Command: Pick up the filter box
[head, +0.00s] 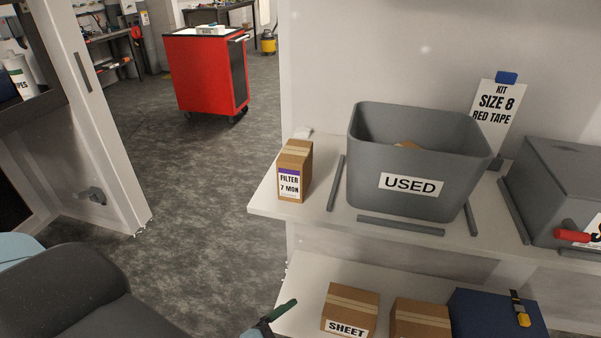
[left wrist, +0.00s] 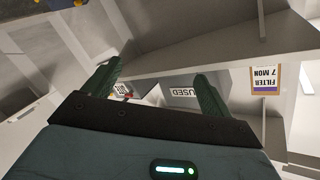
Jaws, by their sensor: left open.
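The filter box (head: 294,170) is a small upright brown carton with tan tape and a purple-and-white FILTER label. It stands on the left end of the upper white shelf (head: 325,218) in the head view. In the left wrist view the box (left wrist: 265,82) shows to the right of the fingers, apart from them. My left gripper (left wrist: 155,78) is open with nothing between its dark green fingers. In the head view only part of the left gripper (head: 276,318) shows, low at the bottom edge, below and in front of the box. My right gripper is not in view.
A grey USED bin (head: 408,184) stands right of the box, with grey strips (head: 400,226) around it. A grey case (head: 565,190) is farther right. Below, the lower shelf holds a SHEET carton (head: 350,310) and other boxes. A red cart (head: 206,72) stands on open floor behind.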

